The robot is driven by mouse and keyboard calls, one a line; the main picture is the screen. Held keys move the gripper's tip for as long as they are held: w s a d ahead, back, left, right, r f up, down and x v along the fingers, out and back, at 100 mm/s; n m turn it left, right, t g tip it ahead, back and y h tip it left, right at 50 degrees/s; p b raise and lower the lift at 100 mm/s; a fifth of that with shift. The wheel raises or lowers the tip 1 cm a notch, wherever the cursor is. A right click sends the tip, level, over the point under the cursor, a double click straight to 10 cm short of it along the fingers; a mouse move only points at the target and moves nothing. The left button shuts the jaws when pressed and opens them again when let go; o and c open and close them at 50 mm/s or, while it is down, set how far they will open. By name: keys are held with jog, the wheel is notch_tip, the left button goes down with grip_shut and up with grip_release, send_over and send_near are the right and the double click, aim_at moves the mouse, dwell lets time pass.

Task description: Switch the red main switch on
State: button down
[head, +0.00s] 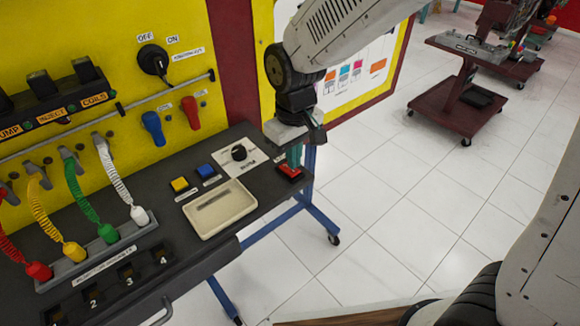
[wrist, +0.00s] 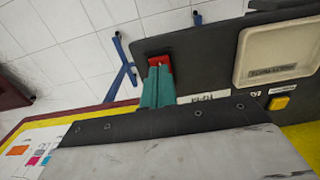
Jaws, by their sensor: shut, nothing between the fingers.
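The red main switch (head: 289,173) sits at the right end of the dark bench shelf, near its edge. It also shows in the wrist view (wrist: 160,62), just beyond my fingertips. My gripper (head: 295,160) has teal fingers and points down at the switch from above. In the wrist view the fingers (wrist: 159,76) are together, with nothing held between them, and their tips overlap the near side of the switch. I cannot tell whether they touch it. The fingers hide part of the switch, and its on or off position is not clear.
Left of the switch are a black rotary knob (head: 239,153), a blue button (head: 205,171), a yellow button (head: 180,185) and a beige tray (head: 220,208). The yellow panel (head: 120,30) rises behind. Open tiled floor (head: 390,220) lies right of the bench.

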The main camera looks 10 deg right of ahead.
jog(key=shift+f, duration=0.9)
dwell(0.6)
jog(key=shift+r, duration=3.5)
